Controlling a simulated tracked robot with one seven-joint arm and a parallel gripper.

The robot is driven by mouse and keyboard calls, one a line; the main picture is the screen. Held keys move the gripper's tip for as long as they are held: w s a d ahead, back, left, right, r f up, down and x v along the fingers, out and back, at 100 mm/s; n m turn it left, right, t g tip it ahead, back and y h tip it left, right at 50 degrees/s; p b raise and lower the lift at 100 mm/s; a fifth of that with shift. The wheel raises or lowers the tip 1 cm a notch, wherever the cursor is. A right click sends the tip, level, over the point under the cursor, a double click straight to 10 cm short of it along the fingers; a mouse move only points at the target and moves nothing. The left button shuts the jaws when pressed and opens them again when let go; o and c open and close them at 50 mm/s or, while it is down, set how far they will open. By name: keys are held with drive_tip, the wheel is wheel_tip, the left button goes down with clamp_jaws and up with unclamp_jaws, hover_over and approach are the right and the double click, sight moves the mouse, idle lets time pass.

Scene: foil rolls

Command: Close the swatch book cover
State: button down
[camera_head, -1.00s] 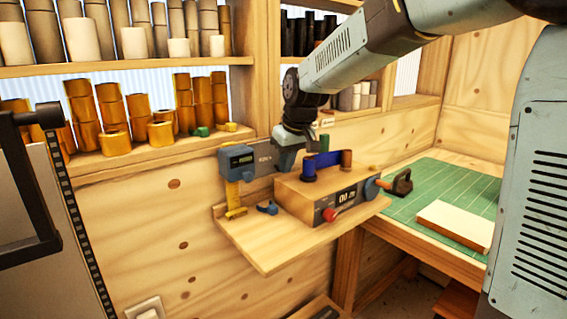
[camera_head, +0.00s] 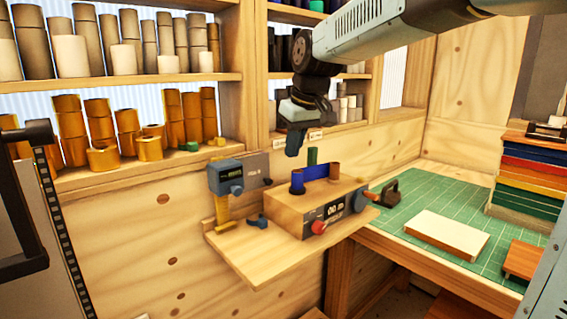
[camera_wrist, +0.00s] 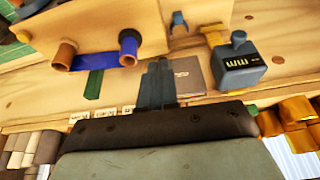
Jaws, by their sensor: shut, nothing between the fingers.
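A flat cream block with a brown edge (camera_head: 446,234), which looks like the swatch book, lies on the green cutting mat (camera_head: 418,197). A brown flat piece (camera_head: 522,260) lies to its right, partly cut off by my arm; I cannot tell whether it is the cover. My gripper (camera_head: 294,150) is shut and empty, pointing down in the air above the small wall shelf, well left of the cream block. In the wrist view my shut fingers (camera_wrist: 156,82) show over the shelf; the cream block is not in that view.
The small shelf (camera_head: 262,252) holds a wooden box device (camera_head: 290,212) with a blue ribbon between two spools, and a grey-blue gauge (camera_head: 225,177). A stack of coloured boards (camera_head: 530,180) stands at the mat's right. Foil rolls (camera_head: 70,130) fill the shelves at left.

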sight(257, 174)
drive_tip(key=shift+w+d+n, duration=0.3)
drive_tip(key=shift+w, duration=0.2)
drive_tip(key=x, duration=1)
drive_tip(key=shift+w+a+f, duration=0.1)
drive_tip(key=shift+w+a, duration=0.95)
drive_tip(key=shift+w, duration=0.1)
drive_tip(key=shift+w+a, duration=0.3)
drive_tip(key=shift+w, duration=0.05)
